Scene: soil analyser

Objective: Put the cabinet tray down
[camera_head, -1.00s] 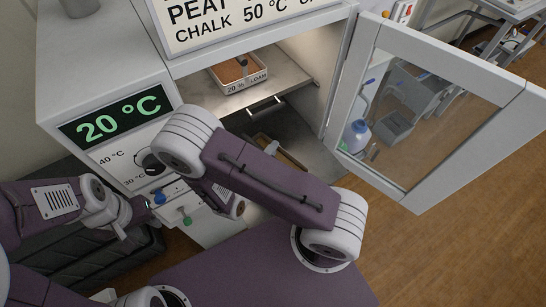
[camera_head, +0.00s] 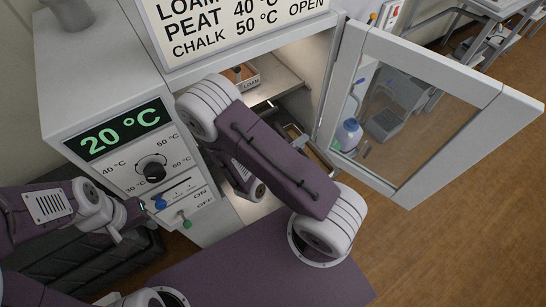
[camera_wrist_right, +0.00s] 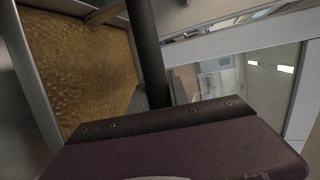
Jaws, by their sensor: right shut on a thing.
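A tray with tan granular fill (camera_wrist_right: 85,70) fills the upper left of the right wrist view. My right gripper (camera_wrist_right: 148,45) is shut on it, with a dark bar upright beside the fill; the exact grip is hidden. In the head view a tray (camera_head: 293,133) shows partly behind my right arm in the cabinet's lower opening. Whether it touches a surface below cannot be told. My right gripper is hidden by the arm there. My left gripper (camera_head: 118,232) is left of the cabinet's switch panel, and its opening is unclear.
A tray labelled LOAM (camera_head: 250,83) stands on the upper shelf (camera_head: 278,80), partly covered by my arm. The glazed cabinet door (camera_head: 425,115) stands open at the right. The control panel (camera_head: 150,165) with dial and levers is at the left. Floor is clear at the lower right.

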